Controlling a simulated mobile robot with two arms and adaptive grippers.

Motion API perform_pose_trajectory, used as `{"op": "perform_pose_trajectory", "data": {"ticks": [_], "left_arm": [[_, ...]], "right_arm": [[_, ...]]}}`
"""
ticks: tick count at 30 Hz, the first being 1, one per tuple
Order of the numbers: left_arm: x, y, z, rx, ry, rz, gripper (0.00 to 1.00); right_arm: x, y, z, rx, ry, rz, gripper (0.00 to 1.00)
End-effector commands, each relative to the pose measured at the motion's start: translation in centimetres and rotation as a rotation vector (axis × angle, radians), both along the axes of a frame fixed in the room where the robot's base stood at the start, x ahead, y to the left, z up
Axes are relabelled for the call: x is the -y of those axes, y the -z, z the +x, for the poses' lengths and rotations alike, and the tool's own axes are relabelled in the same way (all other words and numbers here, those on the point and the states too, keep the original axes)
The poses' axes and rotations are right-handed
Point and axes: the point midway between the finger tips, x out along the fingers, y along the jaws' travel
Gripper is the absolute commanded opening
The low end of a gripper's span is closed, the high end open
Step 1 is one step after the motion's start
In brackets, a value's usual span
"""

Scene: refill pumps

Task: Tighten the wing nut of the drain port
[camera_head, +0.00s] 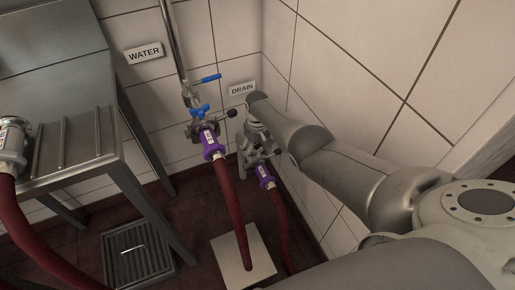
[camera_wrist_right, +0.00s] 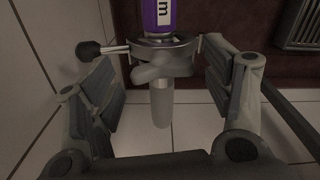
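The drain port's wing nut (camera_wrist_right: 165,65) is a grey winged piece on a clamp in the right wrist view. It sits just below a purple hose coupling (camera_wrist_right: 158,16), with a pale cylinder (camera_wrist_right: 161,103) behind it. My right gripper (camera_wrist_right: 160,60) is open, its fingers on either side of the wing nut with gaps showing. In the head view my right gripper (camera_head: 256,142) is at the drain port under the DRAIN sign (camera_head: 242,88). The purple drain coupling (camera_head: 265,176) shows below it. The wing nut is not distinguishable there. My left gripper is out of view.
A black-knobbed lever (camera_wrist_right: 90,48) sticks out left of the clamp, close to the left finger. The water port's purple coupling (camera_head: 211,144) and blue handle (camera_head: 200,110) are just left of my right gripper. A tiled wall is close on the right. A metal table (camera_head: 78,140) stands left.

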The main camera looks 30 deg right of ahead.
Motion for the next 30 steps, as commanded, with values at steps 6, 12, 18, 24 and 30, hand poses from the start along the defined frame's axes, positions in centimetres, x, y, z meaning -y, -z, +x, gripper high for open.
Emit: {"op": "perform_pose_trajectory", "data": {"ticks": [6,12,18,24,30], "left_arm": [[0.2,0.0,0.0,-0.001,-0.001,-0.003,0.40],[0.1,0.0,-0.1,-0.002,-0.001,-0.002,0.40],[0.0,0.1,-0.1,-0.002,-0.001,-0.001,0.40],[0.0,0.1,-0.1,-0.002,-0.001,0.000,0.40],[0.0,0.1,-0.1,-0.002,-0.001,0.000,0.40]], "right_arm": [[-0.1,0.0,0.0,0.000,-0.001,0.001,0.73],[-0.1,-0.5,0.1,0.001,-0.001,0.002,0.73],[-0.1,-1.8,0.1,0.003,0.000,0.002,0.73],[-0.1,-3.8,0.1,0.003,-0.001,0.001,0.73],[-0.1,-6.6,0.1,0.004,0.000,0.001,0.73]]}}
